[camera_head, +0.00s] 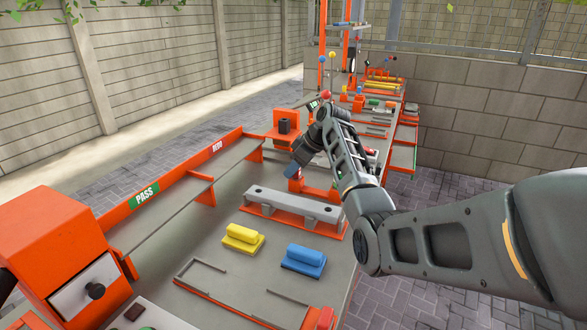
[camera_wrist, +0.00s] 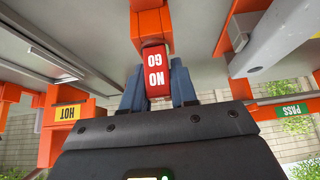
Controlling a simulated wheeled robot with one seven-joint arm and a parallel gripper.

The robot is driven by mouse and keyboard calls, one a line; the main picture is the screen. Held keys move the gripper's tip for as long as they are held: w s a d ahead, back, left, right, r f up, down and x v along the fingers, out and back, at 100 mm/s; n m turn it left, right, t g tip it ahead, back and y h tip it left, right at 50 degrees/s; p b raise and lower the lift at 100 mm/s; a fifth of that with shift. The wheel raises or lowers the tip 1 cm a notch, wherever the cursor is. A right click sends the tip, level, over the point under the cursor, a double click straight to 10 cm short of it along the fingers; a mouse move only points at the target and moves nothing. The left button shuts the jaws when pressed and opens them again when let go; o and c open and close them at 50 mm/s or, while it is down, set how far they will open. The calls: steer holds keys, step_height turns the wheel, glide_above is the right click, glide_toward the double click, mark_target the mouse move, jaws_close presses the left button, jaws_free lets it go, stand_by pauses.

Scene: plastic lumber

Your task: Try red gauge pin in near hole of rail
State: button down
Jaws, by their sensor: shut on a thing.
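The red gauge pin shows in the wrist view as a red head (camera_wrist: 156,72) marked "NO GO", upside down in the picture. My gripper (camera_wrist: 157,88) is shut on it, one blue finger on each side. In the head view my gripper (camera_head: 293,171) is low over the bench, behind the rail. The rail (camera_head: 293,203) is a grey bar with dark holes in its top, lying on an orange base. The gripper is apart from these holes. An orange upright (camera_wrist: 152,25) stands directly beyond the red head; I cannot tell whether the pin touches it. The pin's shaft is hidden.
A yellow block (camera_head: 242,238) and a blue block (camera_head: 303,259) lie in front of the rail. Shelves marked PASS (camera_head: 143,196) and REDO (camera_head: 218,146) run along the left. An orange stand with a dark cylinder (camera_head: 284,127) is behind. Bench surface between is clear.

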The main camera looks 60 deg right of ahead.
steer(key=c, duration=0.8)
jaws_free()
steer(key=v, duration=0.7)
steer(key=shift+s+r+b, duration=0.2)
steer(key=shift+r+b, duration=0.1)
steer(key=shift+b, duration=0.05)
steer(key=shift+s, duration=0.1)
